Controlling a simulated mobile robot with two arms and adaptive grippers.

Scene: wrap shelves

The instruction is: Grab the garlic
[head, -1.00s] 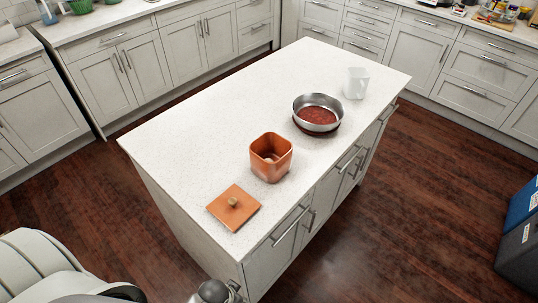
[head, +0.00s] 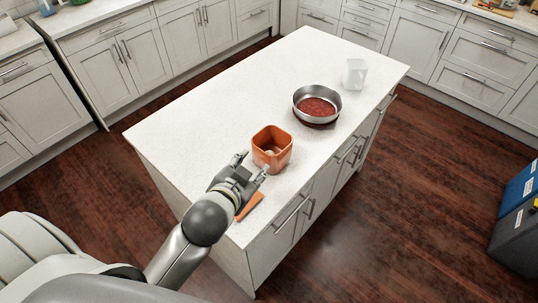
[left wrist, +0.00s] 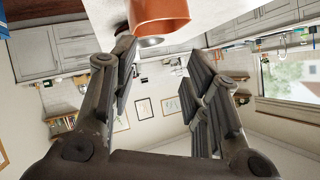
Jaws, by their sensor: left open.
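An orange square pot (head: 272,157) stands open on the white island. A small pale thing (head: 270,152), possibly the garlic, shows inside it, mostly hidden by the walls. My left gripper (head: 253,170) is open and empty, just in front of the pot's near left side. In the left wrist view, the pot (left wrist: 160,14) appears at the top, beyond and between the two spread fingers (left wrist: 160,85); its inside is not visible there. The orange lid (head: 250,207) lies on the island, partly hidden under my left gripper and forearm. My right gripper is not in view.
A metal pan (head: 317,104) with a red-brown inside and a white mug (head: 355,74) stand farther back on the island (head: 220,105). The island's left and middle top is clear. Blue and dark bins (head: 519,220) stand at the right edge.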

